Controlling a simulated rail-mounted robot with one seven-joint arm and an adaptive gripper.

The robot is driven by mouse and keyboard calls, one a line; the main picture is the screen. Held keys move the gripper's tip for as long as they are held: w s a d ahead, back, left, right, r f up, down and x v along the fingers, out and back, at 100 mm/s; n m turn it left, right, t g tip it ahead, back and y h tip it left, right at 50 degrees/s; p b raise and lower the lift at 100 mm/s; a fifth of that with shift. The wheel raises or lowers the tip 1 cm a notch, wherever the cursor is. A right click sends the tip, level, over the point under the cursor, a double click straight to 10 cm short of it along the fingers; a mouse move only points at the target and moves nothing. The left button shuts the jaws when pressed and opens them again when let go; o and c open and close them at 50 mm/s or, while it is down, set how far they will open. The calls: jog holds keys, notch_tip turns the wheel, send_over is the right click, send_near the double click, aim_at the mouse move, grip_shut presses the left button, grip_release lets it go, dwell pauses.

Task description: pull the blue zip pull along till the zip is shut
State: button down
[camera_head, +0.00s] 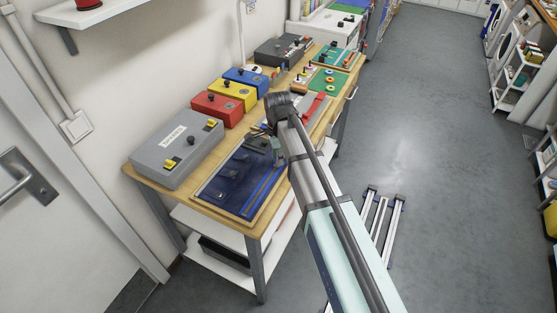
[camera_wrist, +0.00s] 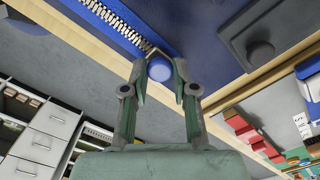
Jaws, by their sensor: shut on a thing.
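In the wrist view the two fingers of my gripper (camera_wrist: 161,66) are closed around the round blue zip pull (camera_wrist: 160,69). The silvery zip teeth (camera_wrist: 110,20) run from the pull toward the upper left, along blue cloth beside a wooden edge. I cannot tell which stretch of teeth is meshed. In the head view my gripper (camera_head: 277,149) is at the far right corner of the dark blue zip panel (camera_head: 228,178), which lies on the wooden bench. The pull itself is too small or hidden to make out there.
A grey box (camera_head: 176,150) stands left of the panel on the bench (camera_head: 147,174). Red (camera_head: 217,108), yellow (camera_head: 229,93) and blue boxes stand farther back. A dark block with a knob (camera_wrist: 262,50) is close to my gripper in the wrist view.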

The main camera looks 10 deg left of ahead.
jog(key=shift+w, duration=0.25)
jog(key=c, duration=0.9)
grip_release()
notch_tip(320, 180, up, 12)
